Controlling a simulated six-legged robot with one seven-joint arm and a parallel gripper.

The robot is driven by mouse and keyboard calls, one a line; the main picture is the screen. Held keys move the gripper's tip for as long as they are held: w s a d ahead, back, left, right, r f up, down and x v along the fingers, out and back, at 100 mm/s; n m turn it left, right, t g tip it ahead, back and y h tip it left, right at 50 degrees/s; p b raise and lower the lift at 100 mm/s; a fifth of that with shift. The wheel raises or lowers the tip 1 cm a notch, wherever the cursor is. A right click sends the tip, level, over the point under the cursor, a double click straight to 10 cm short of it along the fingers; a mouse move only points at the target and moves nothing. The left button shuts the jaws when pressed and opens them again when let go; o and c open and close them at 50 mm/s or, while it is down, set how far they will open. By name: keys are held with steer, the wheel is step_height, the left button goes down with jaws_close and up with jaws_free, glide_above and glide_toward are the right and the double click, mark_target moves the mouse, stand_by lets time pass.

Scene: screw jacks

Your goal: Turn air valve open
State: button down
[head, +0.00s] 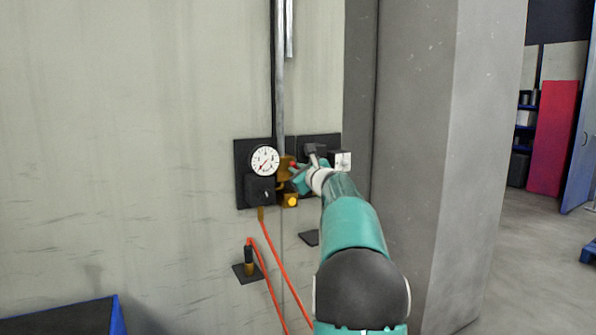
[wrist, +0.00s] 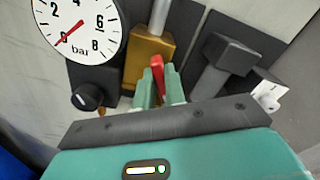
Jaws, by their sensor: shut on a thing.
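The air valve has a brass body (wrist: 148,60) on a dark wall plate, below a grey pipe. Its red handle (wrist: 157,68) stands between the fingers of my gripper (wrist: 159,88) in the wrist view, and the gripper is shut on it. In the head view my gripper (head: 297,178) reaches the brass valve (head: 285,168) from the right, and its fingers partly hide the handle. The pressure gauge (head: 264,160) is just left of the valve. In the wrist view the gauge (wrist: 78,28) has its red needle at the low end of the scale.
A black knob (wrist: 88,97) sits under the gauge. A dark fitting (wrist: 228,55) projects from the wall right of my gripper. Orange hoses (head: 272,262) hang below the valve. A grey pillar (head: 415,150) stands close to my arm's right. Open floor lies beyond it.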

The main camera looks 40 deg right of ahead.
steer(key=n, duration=1.2)
steer(key=shift+a+f, duration=0.15)
steer(key=shift+f, duration=0.15)
stand_by(0.3)
steer(key=c, duration=1.5)
jaws_free()
steer(key=shift+o, duration=0.2)
steer(key=v, duration=1.3)
steer(key=shift+s, duration=0.35)
